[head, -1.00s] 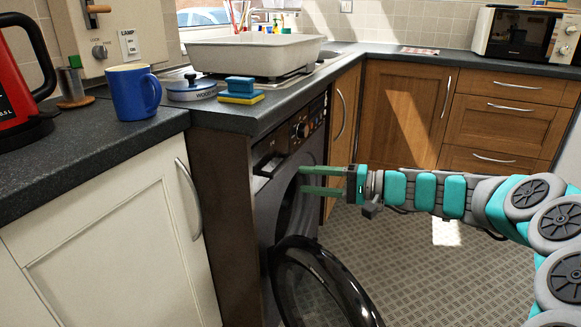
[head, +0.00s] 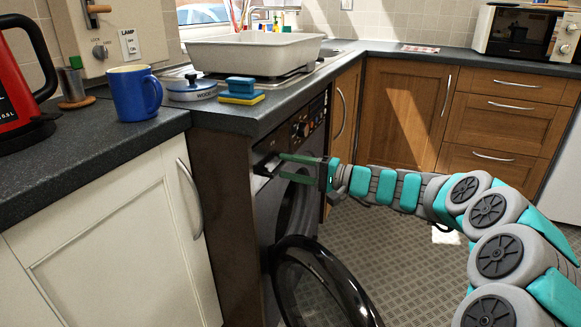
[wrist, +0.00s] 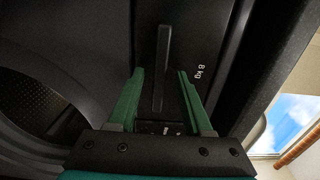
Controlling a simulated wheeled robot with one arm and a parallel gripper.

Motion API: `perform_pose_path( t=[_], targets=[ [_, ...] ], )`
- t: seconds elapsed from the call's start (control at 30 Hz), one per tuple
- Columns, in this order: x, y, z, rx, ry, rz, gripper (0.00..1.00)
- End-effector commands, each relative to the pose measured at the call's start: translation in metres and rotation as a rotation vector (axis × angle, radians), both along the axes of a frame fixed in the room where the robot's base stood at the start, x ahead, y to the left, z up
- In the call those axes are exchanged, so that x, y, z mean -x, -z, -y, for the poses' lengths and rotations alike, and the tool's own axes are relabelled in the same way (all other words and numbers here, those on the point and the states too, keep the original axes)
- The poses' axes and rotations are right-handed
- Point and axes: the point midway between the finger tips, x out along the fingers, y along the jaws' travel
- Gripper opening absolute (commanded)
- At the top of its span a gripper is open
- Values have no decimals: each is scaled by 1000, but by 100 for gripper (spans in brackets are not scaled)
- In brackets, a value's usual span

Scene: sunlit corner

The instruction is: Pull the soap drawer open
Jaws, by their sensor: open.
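The soap drawer (head: 266,164) is the dark panel at the upper left of the black washing machine's front (head: 262,205). In the wrist view its dark front (wrist: 178,45) carries a raised bar-shaped handle (wrist: 161,68). My gripper (head: 282,165) has two green fingers pointing left at the drawer. In the wrist view the open fingers (wrist: 159,72) stand on either side of the bar, with gaps between. I cannot tell whether the fingertips touch the drawer front. The head view does not show clearly whether the drawer stands out at all.
The washing machine's round door (head: 318,285) hangs open below my gripper. The worktop (head: 215,118) above carries a blue mug (head: 135,93), a sponge (head: 241,90) and a white basin (head: 253,52).

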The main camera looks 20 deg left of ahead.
Motion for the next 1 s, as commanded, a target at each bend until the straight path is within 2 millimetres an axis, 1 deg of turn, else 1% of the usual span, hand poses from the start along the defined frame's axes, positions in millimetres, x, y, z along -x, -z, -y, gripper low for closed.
perform_pose_path(
  t=[0.17, 0.2, 0.63, 1.0],
  targets=[
    [0, 0, 0, 0, 0, 0, 50],
    [0, 0, 0, 0, 0, 0, 48],
    [0, 1, 0, 1, 0, 0, 0],
    [0, 1, 0, 1, 0, -1, 0]
  ],
)
